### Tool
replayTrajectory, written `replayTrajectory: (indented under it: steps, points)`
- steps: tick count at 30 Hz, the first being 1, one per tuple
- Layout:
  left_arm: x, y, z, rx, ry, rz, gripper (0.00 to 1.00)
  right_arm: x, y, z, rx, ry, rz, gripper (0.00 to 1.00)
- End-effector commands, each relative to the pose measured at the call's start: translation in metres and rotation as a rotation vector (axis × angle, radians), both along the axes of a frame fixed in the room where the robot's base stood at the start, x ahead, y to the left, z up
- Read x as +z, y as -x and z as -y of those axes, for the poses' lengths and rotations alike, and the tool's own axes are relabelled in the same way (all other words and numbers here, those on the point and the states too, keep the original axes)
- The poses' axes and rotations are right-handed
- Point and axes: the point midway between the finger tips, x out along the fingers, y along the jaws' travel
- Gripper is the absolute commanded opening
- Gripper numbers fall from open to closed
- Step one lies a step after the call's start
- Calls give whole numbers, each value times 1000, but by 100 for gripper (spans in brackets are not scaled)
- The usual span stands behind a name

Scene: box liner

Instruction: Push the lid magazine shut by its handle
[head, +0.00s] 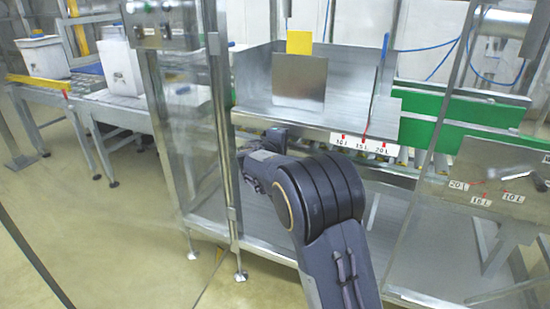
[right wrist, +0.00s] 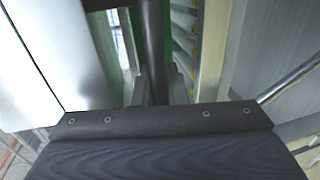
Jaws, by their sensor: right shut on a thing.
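The lid magazine (head: 345,60) is a steel, open-fronted tray at the top centre of the head view. A grey plate (head: 299,84) and a yellow piece (head: 299,43) stand in it. My right gripper (head: 272,139) is just below the front left of the magazine, mostly hidden by my own wrist. In the right wrist view, my right gripper (right wrist: 160,92) is shut on a dark upright bar (right wrist: 153,45), which appears to be the handle. Its joint to the magazine is hidden. My left gripper is out of view.
Steel frame posts (head: 222,130) and a clear panel stand left of my arm. A green conveyor side (head: 470,108) and rollers run behind. A label strip (head: 362,144) sits under the magazine's front edge. White boxes (head: 120,66) stand at the left.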

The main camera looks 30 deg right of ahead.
Motion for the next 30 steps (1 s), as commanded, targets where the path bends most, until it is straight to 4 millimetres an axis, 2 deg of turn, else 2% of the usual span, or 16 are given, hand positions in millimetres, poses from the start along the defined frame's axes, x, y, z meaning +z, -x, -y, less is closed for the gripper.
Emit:
replayTrajectory:
  steps: [3,7,21,22,24,30]
  points:
    - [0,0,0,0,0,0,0,0,-12,16,-2,2,0,0]
    - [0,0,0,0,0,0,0,-1,-20,25,-1,-1,-1,0]
    - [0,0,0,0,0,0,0,2,-24,30,2,2,3,0]
    - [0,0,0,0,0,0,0,2,-24,30,2,2,3,14]
    - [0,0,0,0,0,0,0,2,-24,30,1,2,3,21]
    - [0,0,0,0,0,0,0,1,-24,29,1,0,2,21]
